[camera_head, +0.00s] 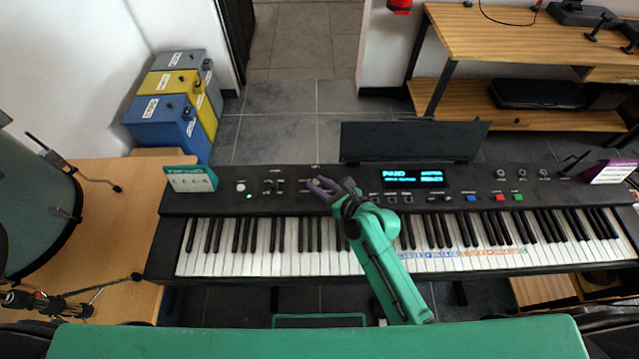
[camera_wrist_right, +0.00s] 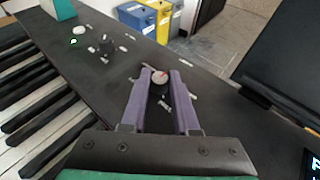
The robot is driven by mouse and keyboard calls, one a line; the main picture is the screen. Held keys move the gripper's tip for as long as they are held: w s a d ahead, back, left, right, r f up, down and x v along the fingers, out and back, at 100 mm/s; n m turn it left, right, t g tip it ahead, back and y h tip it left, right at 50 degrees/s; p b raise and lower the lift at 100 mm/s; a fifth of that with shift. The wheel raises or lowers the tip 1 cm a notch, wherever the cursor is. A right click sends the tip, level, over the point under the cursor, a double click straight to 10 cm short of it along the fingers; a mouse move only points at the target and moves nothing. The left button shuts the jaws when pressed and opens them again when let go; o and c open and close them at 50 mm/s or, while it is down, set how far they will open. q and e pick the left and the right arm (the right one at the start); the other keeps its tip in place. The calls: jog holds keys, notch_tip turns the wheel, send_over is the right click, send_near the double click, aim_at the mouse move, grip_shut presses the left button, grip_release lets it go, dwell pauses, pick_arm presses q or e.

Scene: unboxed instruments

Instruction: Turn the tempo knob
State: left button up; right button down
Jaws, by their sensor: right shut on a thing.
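The black keyboard (camera_head: 290,205) lies across the middle of the head view, with its control panel along the far side. In the right wrist view a small round knob with a pale grey top and a red mark (camera_wrist_right: 159,78) sits between the fingertips. My right gripper (camera_head: 321,187) reaches over the keys to the panel, and its purple fingers (camera_wrist_right: 158,74) are shut on this knob. In the head view the fingers largely hide the knob. No label naming it is readable. My left gripper is not in view.
A white knob (camera_head: 241,186) and small dark controls sit left of the gripper on the panel. The lit display (camera_head: 413,176) and a dark music stand (camera_head: 411,142) are right of it. A green-and-white card (camera_head: 191,179) stands at the panel's left end. A drum (camera_head: 38,205) is far left.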

jog(key=shift+n+y, duration=0.3)
jog(key=shift+y, duration=0.1)
jog(key=shift+w+d+f+n+g+y+b, duration=0.1)
jog(key=shift+w+n+g+y+b, duration=0.05)
jog(key=shift+n+g+y+b, duration=0.4)
jog(key=shift+w+d+f+n+g+y+b, duration=0.1)
jog(key=shift+n+g+y+b, duration=0.25)
jog(key=shift+n+g+b, duration=0.3)
jog(key=n+g+b, duration=0.1)
jog(key=n+g+y+b, duration=0.1)
jog(key=n+g, duration=0.1)
jog(key=shift+w+g+y, duration=0.2)
jog(key=shift+g+y, duration=0.1)
jog(key=n+g+b, duration=0.1)
jog(key=n+g, duration=0.1)
jog(key=n+g+y+b, duration=0.1)
jog(key=g+b, duration=0.1)
jog(key=shift+w+n, duration=0.2)
jog(key=shift+n, duration=0.2)
jog(key=shift+r+n+g+b, duration=0.15)
jog(key=shift+n+g+b, duration=0.9)
jog(key=shift+g, duration=0.25)
jog(key=c, duration=0.7)
grip_release()
jog(key=shift+d, duration=0.1)
